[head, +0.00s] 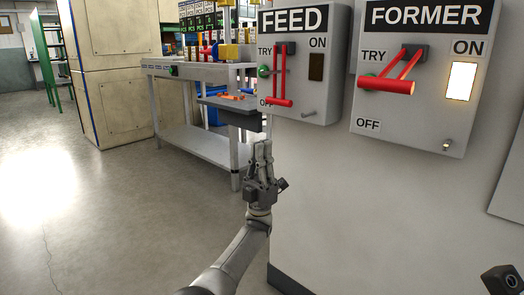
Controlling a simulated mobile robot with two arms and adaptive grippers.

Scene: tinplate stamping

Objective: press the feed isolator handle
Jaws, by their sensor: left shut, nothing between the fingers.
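The FEED isolator box (330,30) is a grey box on the white wall panel, with TRY, ON and OFF marks. Its red handle (279,102) hangs down, with the crossbar by the OFF mark. The lamp window (316,67) beside the ON mark is dark. My left gripper (263,146) is shut and empty, fingers pointing up. In the picture it is below and slightly left of the handle, apart from it. My right gripper's fingers do not show; only a dark part of what looks like my right arm is at the bottom right corner.
The FORMER box (408,110) stands right of FEED, its red handle (386,84) sticking outward and its lamp (461,81) lit. A grey workbench (205,143) with goods is behind at left. A small shelf (229,106) holds an orange item. Floor at left is clear.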

